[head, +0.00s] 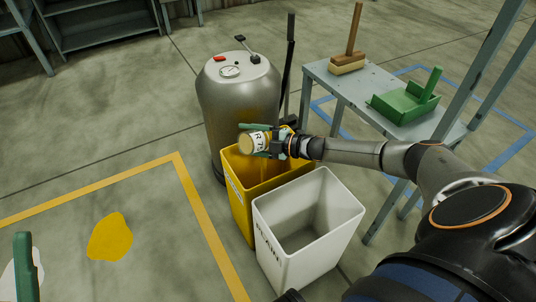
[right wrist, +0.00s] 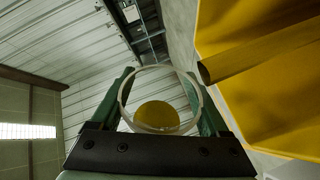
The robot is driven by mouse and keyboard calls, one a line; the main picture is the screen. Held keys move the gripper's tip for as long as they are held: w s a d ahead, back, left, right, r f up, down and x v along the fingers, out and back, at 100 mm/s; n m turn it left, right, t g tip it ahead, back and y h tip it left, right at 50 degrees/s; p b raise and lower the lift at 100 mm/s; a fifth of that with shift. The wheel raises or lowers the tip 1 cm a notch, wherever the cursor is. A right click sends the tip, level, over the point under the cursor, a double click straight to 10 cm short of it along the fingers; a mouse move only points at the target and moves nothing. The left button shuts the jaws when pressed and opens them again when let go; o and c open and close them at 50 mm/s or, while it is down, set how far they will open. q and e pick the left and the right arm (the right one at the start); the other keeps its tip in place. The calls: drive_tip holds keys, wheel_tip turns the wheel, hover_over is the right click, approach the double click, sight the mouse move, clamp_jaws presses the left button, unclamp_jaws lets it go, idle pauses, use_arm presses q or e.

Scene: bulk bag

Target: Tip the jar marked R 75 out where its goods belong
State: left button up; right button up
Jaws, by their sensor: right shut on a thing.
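My right gripper (head: 277,143) is shut on a clear jar (head: 252,141) with a white label. The label shows R 7, with the rest hidden by the jaw. The jar lies nearly on its side over the yellow bin (head: 238,198), its yellowish end facing left. The right wrist view shows the jar (right wrist: 122,92) between the green fingers, with a yellow mass (right wrist: 157,115) inside. The yellow bin's marking is too small to read. A white bin (head: 275,235) with dark lettering stands in front of it. A green upright piece (head: 25,268) at the lower left looks like my left gripper's finger.
A grey tank (head: 236,105) with a gauge stands behind the yellow bin. A metal table (head: 371,72) at right holds a brush (head: 349,62) and a green dustpan (head: 405,103). A yellow patch (head: 110,238) lies on the floor inside yellow tape (head: 202,222).

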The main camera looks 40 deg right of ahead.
drive_tip(key=n+h+p, duration=0.1)
drive_tip(key=p, duration=0.1)
drive_tip(key=a+n+g+h+p, duration=0.1)
drive_tip(key=n+p, duration=0.1)
drive_tip(key=p, duration=0.1)
drive_tip(key=shift+a+f, duration=0.1)
drive_tip(key=shift+f, duration=0.3)
drive_tip(key=shift+f+n+h+p, duration=0.25)
drive_tip(key=shift+n+h+p, duration=0.05)
drive_tip(key=shift+f, duration=0.35)
drive_tip(key=f+n+h, duration=0.1)
drive_tip(key=n+h, duration=0.2)
drive_tip(key=d+f+n+h+p, duration=0.1)
drive_tip(key=f+n+h, duration=0.1)
drive_tip(key=n+h, duration=0.1)
drive_tip(key=d+f+n+h, duration=0.1)
drive_tip(key=f+n+h, duration=0.1)
drive_tip(key=n+h, duration=0.1)
drive_tip(key=shift+d+f+h+p, duration=0.1)
drive_tip(key=shift+d+h+p, duration=0.05)
drive_tip(key=shift+h+p, duration=0.25)
